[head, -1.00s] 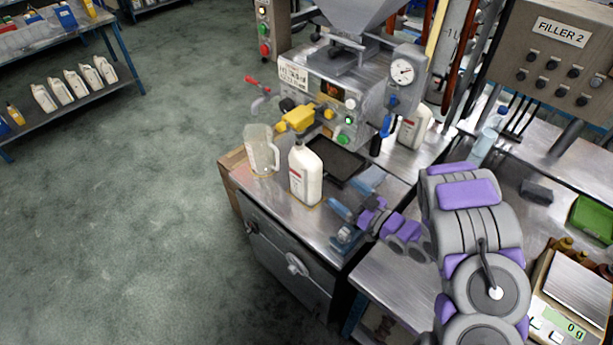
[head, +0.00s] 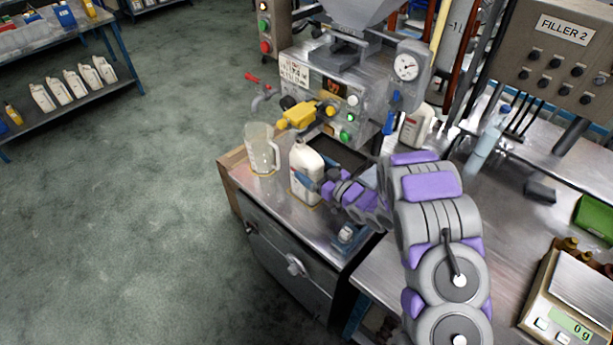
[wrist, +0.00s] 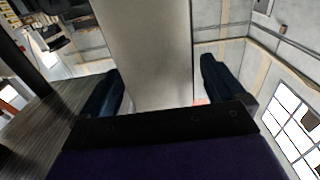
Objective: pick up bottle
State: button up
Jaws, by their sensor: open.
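The white bottle (head: 304,160) stands upright on the metal filling bench, in front of the filling machine. My gripper (head: 311,183) is at the bottle's right side at about mid-height, with its blue fingers open. In the wrist view, the pale bottle wall (wrist: 150,45) fills the space between the two dark blue fingers of my gripper (wrist: 160,85). Gaps show between the bottle and each finger. The bottle's lower right part is partly hidden by the gripper in the head view.
A clear jug (head: 261,150) stands just left of the bottle. The filling machine (head: 330,85) with its yellow part (head: 300,115) is behind. A dark tray (head: 345,155) lies behind the bottle. A scale (head: 568,300) sits at the right. Several more white bottles (head: 75,85) stand on the left shelf.

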jog(key=shift+x, duration=0.8)
jog(key=shift+c, duration=0.2)
jog(key=c, duration=1.3)
